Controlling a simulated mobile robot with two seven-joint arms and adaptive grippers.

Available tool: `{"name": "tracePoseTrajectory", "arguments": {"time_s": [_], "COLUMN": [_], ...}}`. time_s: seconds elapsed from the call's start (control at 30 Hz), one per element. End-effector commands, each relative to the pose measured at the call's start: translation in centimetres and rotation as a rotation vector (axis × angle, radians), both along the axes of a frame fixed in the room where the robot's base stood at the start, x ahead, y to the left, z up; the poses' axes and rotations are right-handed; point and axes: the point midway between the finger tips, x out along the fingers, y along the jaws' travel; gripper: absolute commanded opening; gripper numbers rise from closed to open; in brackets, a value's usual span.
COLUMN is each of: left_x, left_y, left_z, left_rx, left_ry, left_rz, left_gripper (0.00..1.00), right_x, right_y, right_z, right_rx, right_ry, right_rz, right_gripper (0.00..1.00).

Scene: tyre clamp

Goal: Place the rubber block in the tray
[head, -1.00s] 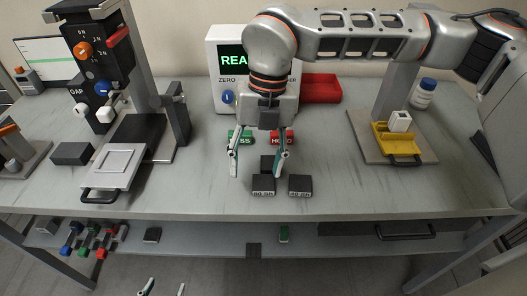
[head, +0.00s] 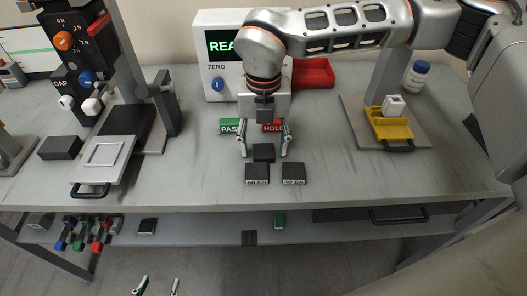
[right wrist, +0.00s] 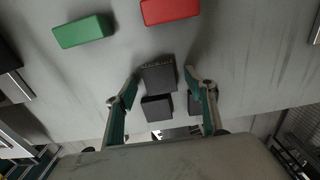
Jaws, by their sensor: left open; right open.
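Three dark blocks stand together on the table in the head view: a rear block (head: 264,152) and two labelled blocks in front, left (head: 257,174) and right (head: 293,174). I cannot tell from the pictures which is meant. My right gripper (head: 264,151) is open, its fingers on either side of the rear block. In the right wrist view this block (right wrist: 159,75) lies between the open fingers (right wrist: 165,90), with no grip on it. My left gripper (head: 157,288) is open and empty at the bottom edge, in front of the table. A yellow tray (head: 390,126) stands at right.
A red bin (head: 313,73) is at the back, beside the display unit (head: 228,58). Green (head: 231,126) and red (head: 272,126) blocks lie behind the dark blocks. A press with a handled plate (head: 104,154) stands at left, near another dark block (head: 61,148). Table between blocks and yellow tray is clear.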

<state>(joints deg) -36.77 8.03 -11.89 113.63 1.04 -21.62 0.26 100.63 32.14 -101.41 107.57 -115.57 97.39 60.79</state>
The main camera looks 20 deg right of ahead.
Motion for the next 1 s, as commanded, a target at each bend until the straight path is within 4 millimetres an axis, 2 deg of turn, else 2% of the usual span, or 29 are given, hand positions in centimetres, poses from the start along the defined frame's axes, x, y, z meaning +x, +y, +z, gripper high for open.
{"name": "tracePoseTrajectory", "arguments": {"time_s": [0.2,0.23,0.37,0.4,0.77,1.0], "left_x": [0.0,0.0,0.0,0.0,0.0,0.1], "left_y": [0.0,0.0,0.0,0.0,0.0,0.0], "left_z": [0.0,0.0,0.0,0.0,0.1,0.3], "left_rx": [0.001,0.001,0.001,0.001,0.0,0.0], "left_ry": [0.0,0.0,0.0,0.0,-0.001,-0.003], "left_rz": [-0.001,-0.001,-0.001,-0.001,-0.001,0.0], "left_gripper": [0.51,0.51,0.51,0.51,0.51,0.51], "right_x": [0.0,0.0,0.0,0.0,0.0,0.1], "right_y": [0.0,0.0,0.0,0.0,0.0,0.0], "right_z": [-0.3,-0.3,-0.3,-0.3,0.0,2.1], "right_rx": [0.001,0.001,0.001,0.001,0.001,0.002], "right_ry": [-0.001,-0.001,0.0,-0.001,-0.001,-0.004], "right_rz": [0.0,0.0,0.0,0.0,0.0,-0.001], "right_gripper": [0.54,0.52,0.18,0.13,0.13,0.13]}}
